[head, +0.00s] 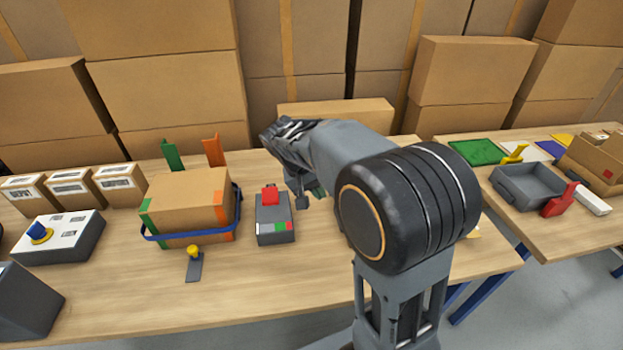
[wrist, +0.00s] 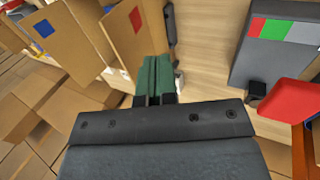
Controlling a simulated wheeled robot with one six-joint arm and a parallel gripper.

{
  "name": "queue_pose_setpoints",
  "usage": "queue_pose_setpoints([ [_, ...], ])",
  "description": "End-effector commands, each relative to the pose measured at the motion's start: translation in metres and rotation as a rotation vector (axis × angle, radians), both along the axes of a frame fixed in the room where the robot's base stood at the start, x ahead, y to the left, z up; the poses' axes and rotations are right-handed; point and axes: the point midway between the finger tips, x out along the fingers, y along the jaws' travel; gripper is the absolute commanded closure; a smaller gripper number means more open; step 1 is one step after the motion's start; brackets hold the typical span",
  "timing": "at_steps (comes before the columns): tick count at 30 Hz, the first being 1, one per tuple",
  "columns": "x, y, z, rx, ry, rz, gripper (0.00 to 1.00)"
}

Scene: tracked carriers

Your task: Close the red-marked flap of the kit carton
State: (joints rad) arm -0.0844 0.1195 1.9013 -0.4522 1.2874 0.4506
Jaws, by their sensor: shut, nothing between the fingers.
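In the wrist view, the kit carton is partly in view at the upper left, with brown flaps standing open. The red-marked flap (wrist: 128,45) carries a red square near its upper edge and stands raised, just left of my fingers. A blue-marked flap (wrist: 48,45) is farther left. My gripper (wrist: 153,70) has green fingertips pressed together with nothing between them. They are close beside the red-marked flap; I cannot tell whether they touch it. In the head view my arm covers most of the carton area, and only a bit of my green fingertips (head: 318,189) shows.
A grey device (head: 275,228) with a red lever stands left of my gripper; it also shows in the wrist view (wrist: 262,68). A strapped carton (head: 185,200) is farther left. A second table (head: 545,225) stands at the right. The front table strip is mostly clear.

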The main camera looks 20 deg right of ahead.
Motion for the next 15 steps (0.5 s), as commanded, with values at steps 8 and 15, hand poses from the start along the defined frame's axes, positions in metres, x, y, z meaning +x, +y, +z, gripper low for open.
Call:
queue_pose_setpoints([
  [8,-0.006,-0.029,-0.014,0.000,-0.001,-0.003,1.00],
  [15,-0.009,-0.045,-0.012,0.001,-0.002,0.000,1.00],
])
